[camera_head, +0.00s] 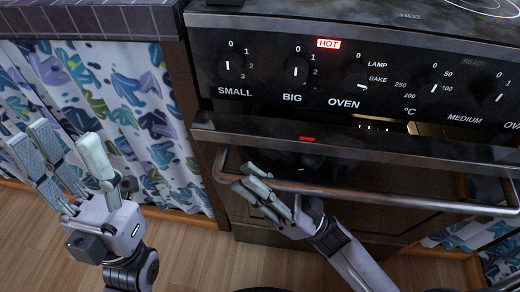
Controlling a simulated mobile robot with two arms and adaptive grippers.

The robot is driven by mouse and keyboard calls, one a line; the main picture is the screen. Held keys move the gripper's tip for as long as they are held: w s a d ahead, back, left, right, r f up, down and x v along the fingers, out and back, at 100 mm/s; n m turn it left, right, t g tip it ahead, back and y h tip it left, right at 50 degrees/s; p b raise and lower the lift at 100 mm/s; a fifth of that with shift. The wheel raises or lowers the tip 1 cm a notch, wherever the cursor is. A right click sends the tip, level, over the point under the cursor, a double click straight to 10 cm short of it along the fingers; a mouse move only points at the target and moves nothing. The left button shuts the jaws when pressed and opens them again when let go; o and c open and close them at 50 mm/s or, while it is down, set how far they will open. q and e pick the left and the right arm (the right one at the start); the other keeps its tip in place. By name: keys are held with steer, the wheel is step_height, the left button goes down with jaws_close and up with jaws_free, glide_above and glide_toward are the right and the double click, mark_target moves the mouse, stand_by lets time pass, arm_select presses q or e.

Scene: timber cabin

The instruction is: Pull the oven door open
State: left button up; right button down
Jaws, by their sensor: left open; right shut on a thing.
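The oven door (350,150) is dark, with a metal bar handle (390,198) across its front. The door's top edge stands a little out from the control panel, and a lit gap (385,125) shows between them. My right gripper (260,189) is shut around the left part of the handle. Its fingers hide that stretch of the bar. My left gripper (75,165) is open and empty, to the left of the oven, in front of a patterned curtain.
The control panel (345,75) above has several knobs and a red HOT sign (328,44). The patterned curtain (130,95) hangs under a counter (90,20) at left. The wooden floor (200,255) in front looks clear between my arms.

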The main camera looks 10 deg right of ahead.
steer(key=s+a+f+n+g+b, duration=0.1)
steer(key=s+a+f+n+g, duration=0.1)
steer(key=s, duration=0.5)
steer(key=s+a+f+n+g+y+b, duration=0.1)
steer(key=s+a+f+n+g, duration=0.2)
steer(key=s, duration=0.5)
step_height(320, 180, down, 3)
steer(key=shift+s+r+n+g+y, duration=0.15)
steer(key=shift+s+n+g+y, duration=0.15)
steer(key=shift+n+g, duration=0.45)
steer(key=c, duration=1.5)
jaws_free()
steer(key=shift+r, duration=0.1)
steer(key=shift+c, duration=0.2)
steer(key=v, duration=1.2)
steer(key=shift+c, duration=0.2)
